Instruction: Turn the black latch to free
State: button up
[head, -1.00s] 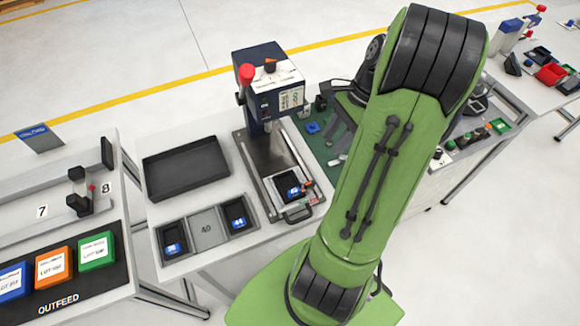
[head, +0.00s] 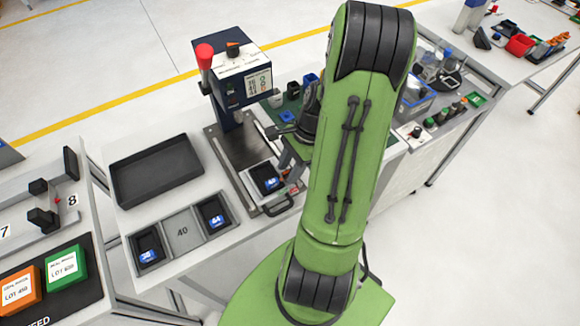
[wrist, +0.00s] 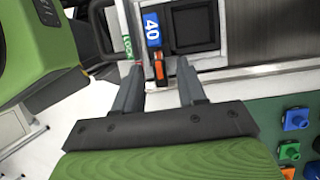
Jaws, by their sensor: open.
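A small black latch (wrist: 157,60) with an orange end shows in the wrist view. It sits beside the blue label marked 40 on the fixture slide (wrist: 227,58). A green LOCK label (wrist: 127,47) is to its left, with a red mark below that label. My gripper (wrist: 159,80) is open, its two grey fingers apart on either side of the latch's orange end. I cannot tell whether either finger touches it. In the head view my gripper (head: 273,145) is over the right side of the fixture, and the latch is too small to read clearly.
The press (head: 232,75) with its red knob stands behind the fixture. A black handle (head: 282,206) is at the fixture's front. An empty black tray (head: 155,170) and a bin unit (head: 181,227) lie to the left. Small coloured parts (wrist: 296,119) lie on the green mat at right.

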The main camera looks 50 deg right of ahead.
grip_shut()
jog(key=shift+r+n, duration=0.1)
jog(key=shift+n, duration=0.2)
jog(key=n+p, duration=0.1)
jog(key=n+g, duration=0.1)
jog(key=n, duration=0.1)
jog(key=shift+w+n+g+p, duration=0.2)
jog(key=shift+n+g+p, duration=0.1)
jog(key=shift+p, duration=0.1)
jog(key=n, duration=0.2)
jog(key=n+g, duration=0.1)
jog(key=n, duration=0.1)
jog(key=shift+w+n+g+p, duration=0.1)
jog(key=shift+n+g+p, duration=0.2)
jog(key=n+g+h, duration=0.1)
jog(key=n, duration=0.3)
jog(key=shift+w+a+n, duration=0.1)
jog(key=shift+n, duration=0.2)
jog(key=shift+a+n+g+h, duration=0.1)
jog(key=shift+n+g+h, duration=0.3)
jog(key=shift+n, duration=0.7)
jog(key=shift+n+g+h, duration=0.2)
jog(key=shift+n+h, duration=0.4)
jog(key=shift+n, duration=0.5)
